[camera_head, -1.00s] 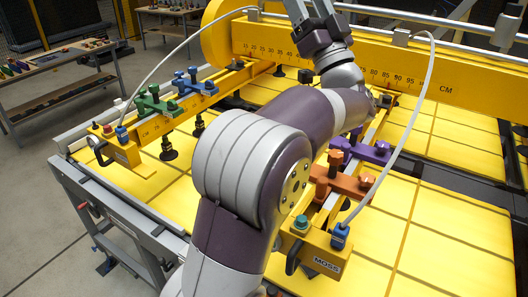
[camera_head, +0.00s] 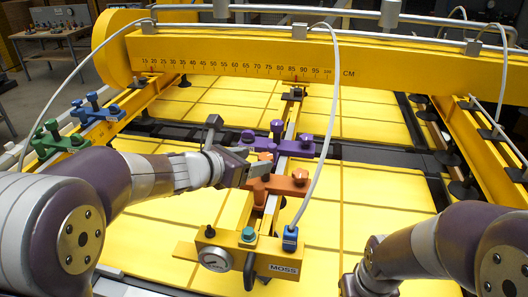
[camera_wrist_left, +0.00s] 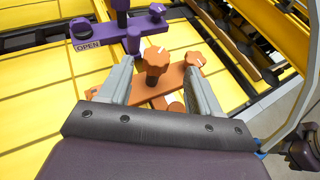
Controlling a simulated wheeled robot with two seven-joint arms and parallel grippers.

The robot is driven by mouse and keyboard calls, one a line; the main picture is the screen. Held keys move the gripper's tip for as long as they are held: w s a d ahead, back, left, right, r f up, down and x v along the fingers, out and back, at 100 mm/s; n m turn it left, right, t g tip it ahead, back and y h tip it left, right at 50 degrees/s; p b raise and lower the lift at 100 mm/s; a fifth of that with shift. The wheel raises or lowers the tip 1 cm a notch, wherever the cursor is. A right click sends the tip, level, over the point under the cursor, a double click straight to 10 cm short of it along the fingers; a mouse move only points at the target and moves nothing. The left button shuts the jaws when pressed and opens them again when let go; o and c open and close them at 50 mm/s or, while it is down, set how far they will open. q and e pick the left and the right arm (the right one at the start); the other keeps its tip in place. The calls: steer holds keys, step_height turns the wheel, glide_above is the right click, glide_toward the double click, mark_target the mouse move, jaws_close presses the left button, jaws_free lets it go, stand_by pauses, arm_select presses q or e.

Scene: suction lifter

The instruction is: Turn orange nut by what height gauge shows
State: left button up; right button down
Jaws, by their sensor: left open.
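The orange clamp bar (camera_head: 286,184) sits across the yellow rail, with several orange knobs. My left gripper (camera_head: 246,168) is at its left end in the head view. In the left wrist view, the gripper's two grey fingers (camera_wrist_left: 159,66) are apart, with an orange nut (camera_wrist_left: 157,60) with a white mark between them; contact is unclear. A second marked orange knob (camera_wrist_left: 196,59) is beside the right finger. A round dial gauge (camera_head: 214,258) is on the rail's yellow end block; its reading is too small to read.
The purple clamp (camera_head: 288,146) is just behind the orange one. A yellow beam (camera_head: 250,58) with a CM scale spans the back. A white hose (camera_head: 330,120) arches right of the orange clamp. Green (camera_head: 55,143) and blue (camera_head: 95,110) clamps are left.

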mark_target(266, 157)
arm_select(q)
steer(key=x, duration=0.2)
steer(key=p+x, duration=0.1)
steer(key=x, duration=0.2)
steer(key=shift+w+a+f+p, duration=0.1)
steer(key=shift+w+p, duration=0.2)
steer(key=shift+w, duration=0.15)
steer(key=shift+d+f, duration=0.1)
steer(key=shift+d, duration=0.3)
steer(key=shift+a, duration=0.25)
steer(key=c, duration=1)
steer(key=shift+o, duration=0.2)
